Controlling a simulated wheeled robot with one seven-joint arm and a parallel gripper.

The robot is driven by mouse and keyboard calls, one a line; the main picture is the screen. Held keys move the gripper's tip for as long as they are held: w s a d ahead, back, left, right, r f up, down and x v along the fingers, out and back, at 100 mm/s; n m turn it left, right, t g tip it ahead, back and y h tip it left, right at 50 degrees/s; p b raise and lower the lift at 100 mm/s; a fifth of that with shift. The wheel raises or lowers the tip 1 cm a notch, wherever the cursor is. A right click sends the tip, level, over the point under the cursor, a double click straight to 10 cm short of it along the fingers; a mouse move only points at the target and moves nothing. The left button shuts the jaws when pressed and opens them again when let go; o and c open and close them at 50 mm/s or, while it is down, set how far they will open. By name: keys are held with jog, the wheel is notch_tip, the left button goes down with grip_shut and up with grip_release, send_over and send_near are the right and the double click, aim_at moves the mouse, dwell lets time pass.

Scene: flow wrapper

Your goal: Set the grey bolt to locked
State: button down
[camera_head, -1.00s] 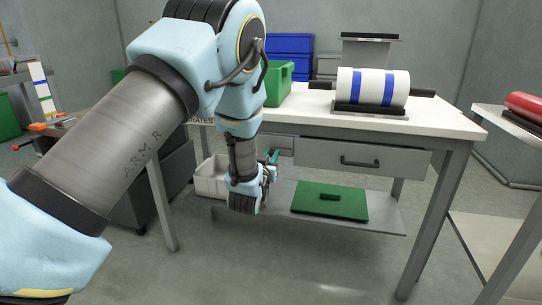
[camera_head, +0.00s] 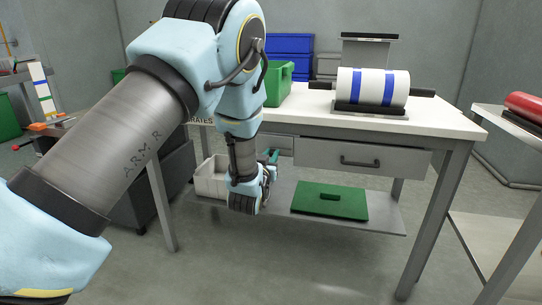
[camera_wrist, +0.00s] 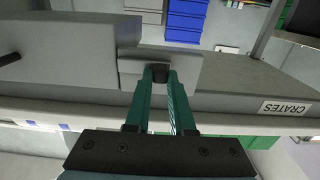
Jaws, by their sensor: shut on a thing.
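The grey bolt (camera_wrist: 190,70) is a small grey block with a dark knob (camera_wrist: 159,74), on the bench front beside the drawer, in the middle of the wrist view. In the head view a grey block (camera_head: 283,142) shows left of the drawer, partly behind my arm. My gripper (camera_wrist: 160,78) has teal fingers closed on the dark knob, whose far side they partly hide. In the head view my gripper (camera_head: 271,157) is small and mostly hidden by my wrist. No marking for locked or unlocked is readable.
The closed drawer (camera_head: 365,158) has a dark handle. On the white bench top (camera_head: 440,123) stand a green bin (camera_head: 279,84) and a white roll with blue bands (camera_head: 345,87). A green lid (camera_head: 330,203) lies on the lower shelf. A sign reading CRATES (camera_wrist: 290,109) is right in the wrist view.

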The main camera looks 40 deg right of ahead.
dwell(0.3)
jog(key=shift+s+d+b, duration=0.15)
jog(key=shift+s+d, duration=0.4)
jog(key=shift+s, duration=0.3)
jog(key=shift+s+d+b, duration=0.15)
jog(key=shift+s+d, duration=0.35)
jog(key=shift+s, duration=0.3)
jog(key=c, duration=0.8)
grip_release()
jog(key=shift+o, duration=0.2)
send_near(286, 152)
jog(key=v, duration=0.4)
jog(key=shift+a+p, duration=0.15)
jog(key=shift+p, duration=0.2)
